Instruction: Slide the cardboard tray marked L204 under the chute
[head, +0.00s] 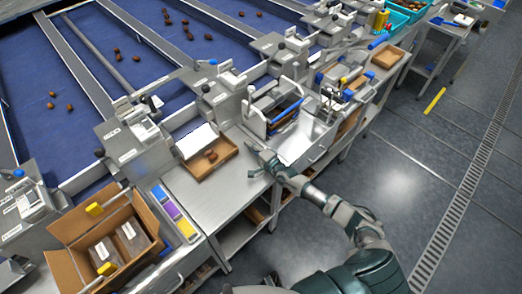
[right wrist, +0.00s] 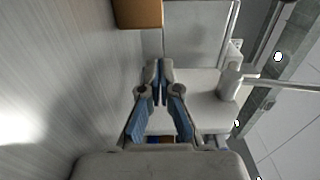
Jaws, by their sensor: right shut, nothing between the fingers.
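A shallow brown cardboard tray (head: 226,148) with a few dates in it sits on the steel bench, at the mouth of a white chute (head: 196,140) that covers its back left part. I cannot read any mark on it. My right gripper (head: 262,160) is low over the bench just right of the tray, apart from it, with its fingers closed and empty. In the right wrist view the closed blue-padded fingers (right wrist: 159,82) point towards the top, and a brown cardboard piece (right wrist: 138,12) shows beyond them. My left gripper is not in view.
An open cardboard box (head: 70,234) with packs stands at the lower left, beside coloured blocks (head: 174,211). A steel pan (head: 303,138) with a handled frame is right of the gripper. Another brown tray (head: 388,57) lies farther back. Bare bench lies in front of the tray.

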